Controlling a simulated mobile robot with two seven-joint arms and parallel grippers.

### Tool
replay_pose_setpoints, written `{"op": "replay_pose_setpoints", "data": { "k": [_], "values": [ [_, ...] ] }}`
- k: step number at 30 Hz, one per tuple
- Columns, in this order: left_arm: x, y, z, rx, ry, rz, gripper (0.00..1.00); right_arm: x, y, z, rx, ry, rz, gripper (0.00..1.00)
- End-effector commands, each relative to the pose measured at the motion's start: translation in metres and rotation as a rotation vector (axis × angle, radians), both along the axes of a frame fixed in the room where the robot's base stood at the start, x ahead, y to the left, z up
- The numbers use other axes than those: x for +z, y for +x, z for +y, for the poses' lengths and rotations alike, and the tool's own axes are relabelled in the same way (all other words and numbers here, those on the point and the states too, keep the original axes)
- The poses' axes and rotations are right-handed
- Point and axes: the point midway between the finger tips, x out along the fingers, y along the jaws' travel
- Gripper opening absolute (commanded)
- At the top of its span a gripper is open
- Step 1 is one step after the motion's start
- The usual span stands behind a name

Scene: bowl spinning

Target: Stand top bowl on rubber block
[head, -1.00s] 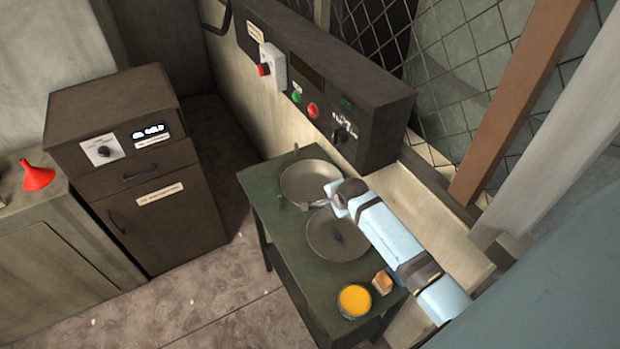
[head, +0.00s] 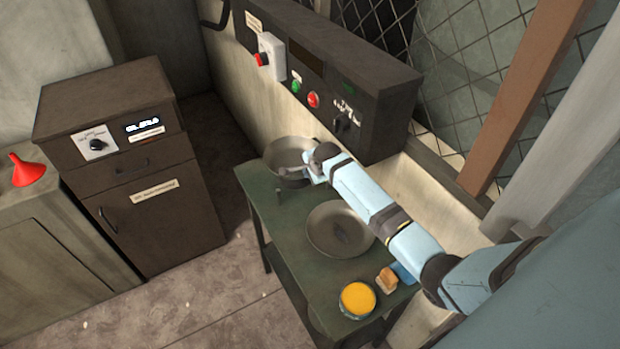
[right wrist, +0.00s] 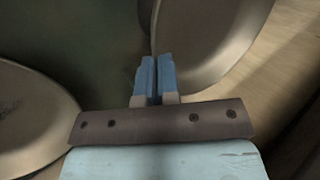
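The far metal bowl (head: 284,153) is at the back end of the green table (head: 290,228) and looks raised and slightly tilted. My right gripper (head: 306,172) is at its near right rim. In the right wrist view its two blue fingers (right wrist: 156,80) are close together, with the rim of the bowl (right wrist: 215,35) between them. The other bowl (head: 325,230) rests on the table nearer to me; its rim also shows in the right wrist view (right wrist: 30,115). I cannot clearly make out a rubber block. My left gripper is not in view.
A tub of yellow-orange stuff (head: 357,299) and a small tan block (head: 387,280) with something blue beside it stand at the table's near end. A control panel (head: 330,85) overhangs behind the table. A brown cabinet (head: 150,190) stands left.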

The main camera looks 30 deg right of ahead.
Motion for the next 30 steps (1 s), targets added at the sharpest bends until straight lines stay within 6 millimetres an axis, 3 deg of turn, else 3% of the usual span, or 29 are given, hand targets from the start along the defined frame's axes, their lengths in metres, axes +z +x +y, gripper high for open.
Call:
{"op": "replay_pose_setpoints", "data": {
  "k": [10, 12, 14, 23, 30],
  "values": [
    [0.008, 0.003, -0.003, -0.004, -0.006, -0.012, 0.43, -0.001, 0.0, 0.0, 0.0, 0.0, -0.002, 0.0],
    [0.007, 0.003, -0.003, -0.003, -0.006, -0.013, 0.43, -0.001, 0.0, 0.0, 0.001, -0.001, -0.001, 0.19],
    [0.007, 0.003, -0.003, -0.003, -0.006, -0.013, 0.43, -0.001, 0.0, 0.0, 0.001, -0.001, -0.001, 0.28],
    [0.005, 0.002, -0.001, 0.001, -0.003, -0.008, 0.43, 0.002, 0.0, 0.0, 0.001, -0.001, -0.002, 0.28],
    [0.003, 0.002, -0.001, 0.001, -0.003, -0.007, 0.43, 0.03, -0.019, 0.001, 0.001, -0.001, -0.004, 0.28]
  ]
}}
